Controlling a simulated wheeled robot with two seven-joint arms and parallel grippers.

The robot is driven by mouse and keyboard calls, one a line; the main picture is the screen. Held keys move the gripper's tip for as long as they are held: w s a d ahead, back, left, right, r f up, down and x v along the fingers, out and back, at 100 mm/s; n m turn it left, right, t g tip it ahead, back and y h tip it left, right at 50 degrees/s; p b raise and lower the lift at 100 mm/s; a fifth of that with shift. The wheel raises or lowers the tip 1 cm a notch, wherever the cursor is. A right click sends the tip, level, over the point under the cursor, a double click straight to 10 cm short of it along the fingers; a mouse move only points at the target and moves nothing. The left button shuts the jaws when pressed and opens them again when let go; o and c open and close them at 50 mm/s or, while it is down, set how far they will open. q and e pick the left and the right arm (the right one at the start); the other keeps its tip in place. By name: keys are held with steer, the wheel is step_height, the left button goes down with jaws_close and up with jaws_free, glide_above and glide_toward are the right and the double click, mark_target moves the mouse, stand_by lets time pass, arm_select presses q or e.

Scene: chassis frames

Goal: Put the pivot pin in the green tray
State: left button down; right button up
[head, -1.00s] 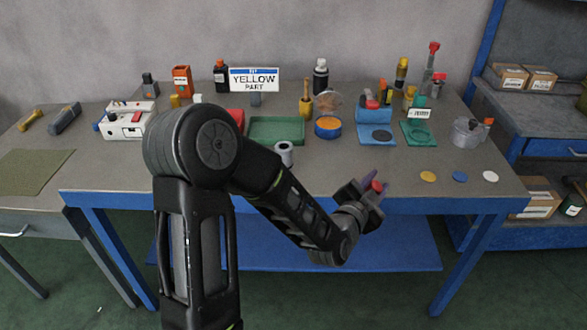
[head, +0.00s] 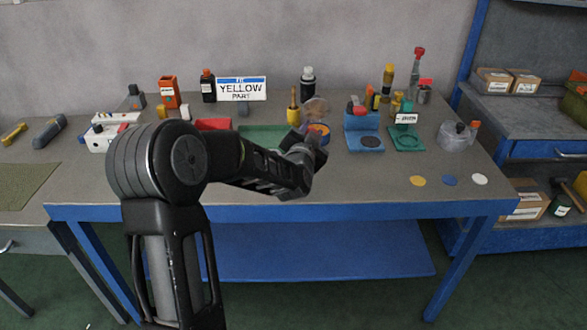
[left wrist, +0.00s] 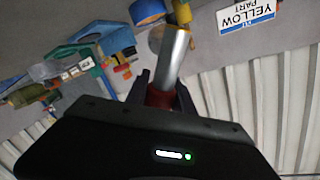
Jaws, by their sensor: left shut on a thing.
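The pivot pin, a silver shaft with a red end, shows in the left wrist view (left wrist: 172,60). My left gripper (left wrist: 163,93) is shut on its red end, and the silver shaft points away from the gripper. In the head view my left gripper (head: 310,143) is above the table, in front of the blue round container with an orange top (head: 319,129). The green tray (head: 256,134) lies just left of the gripper on the table, partly hidden by my arm. In the head view the pin is hard to make out. My right gripper is not in view.
A red tray (head: 213,124) lies left of the green tray. A sign reading "YELLOW PART" (head: 241,89) stands behind. A yellow-handled tool (head: 293,113), a blue stand (head: 364,141) and a green stand (head: 405,140) are nearby. The front right of the table holds small flat discs (head: 417,181).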

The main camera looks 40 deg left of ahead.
arm_select(q)
step_height(320, 180, down, 5)
steer(key=shift+f, duration=0.1)
step_height(320, 180, down, 4)
steer(key=shift+r+p, duration=0.25)
steer(key=shift+p, duration=0.1)
steer(key=shift+f, duration=0.15)
steer(key=shift+f, duration=0.15)
steer(key=c, duration=1.1)
jaws_free()
